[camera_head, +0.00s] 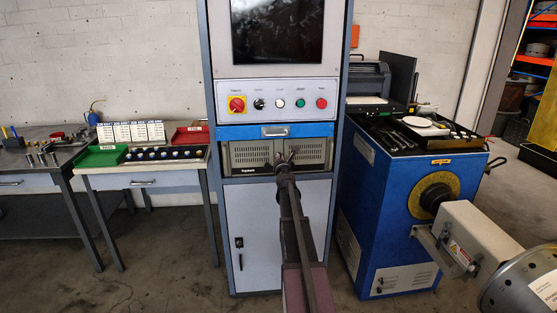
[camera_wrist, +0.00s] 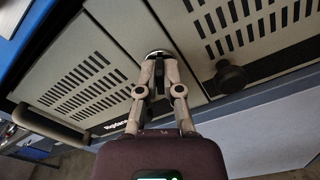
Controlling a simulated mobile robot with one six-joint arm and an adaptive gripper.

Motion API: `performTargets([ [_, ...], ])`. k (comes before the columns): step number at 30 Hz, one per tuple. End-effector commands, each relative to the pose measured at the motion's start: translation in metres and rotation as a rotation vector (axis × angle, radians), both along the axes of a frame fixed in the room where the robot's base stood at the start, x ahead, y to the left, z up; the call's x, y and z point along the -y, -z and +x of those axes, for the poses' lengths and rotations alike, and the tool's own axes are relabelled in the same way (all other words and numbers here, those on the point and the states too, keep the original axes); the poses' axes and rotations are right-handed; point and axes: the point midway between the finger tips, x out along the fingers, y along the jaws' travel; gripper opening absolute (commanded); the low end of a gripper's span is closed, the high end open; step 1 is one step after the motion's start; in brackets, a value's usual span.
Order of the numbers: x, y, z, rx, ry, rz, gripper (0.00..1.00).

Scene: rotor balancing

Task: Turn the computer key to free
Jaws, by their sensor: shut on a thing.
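The computer (camera_head: 247,157) is a grey slotted unit set in the cabinet below the blue drawer. It also fills much of the wrist view (camera_wrist: 130,45), tilted, with vent slots on both sides. My gripper (camera_head: 284,160) reaches its front near the middle. In the wrist view my gripper (camera_wrist: 158,88) is shut on the computer key, at a round silver lock (camera_wrist: 158,54) on the panel. The fingers hide most of the key, so I cannot tell which position it is turned to.
A dark round knob (camera_wrist: 231,76) sticks out beside my fingers. Above the computer are a drawer handle (camera_head: 275,131) and a control panel (camera_head: 270,87) with a red-yellow switch and buttons. A blue machine (camera_head: 385,200) stands right, a table (camera_head: 145,178) with trays left.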

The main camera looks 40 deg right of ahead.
Motion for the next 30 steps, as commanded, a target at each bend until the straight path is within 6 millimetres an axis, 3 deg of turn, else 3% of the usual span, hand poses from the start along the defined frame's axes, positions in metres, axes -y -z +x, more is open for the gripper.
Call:
performTargets([
  [30,0.0013,0.0016,0.0037,0.480,-0.007,0.786,0.00],
])
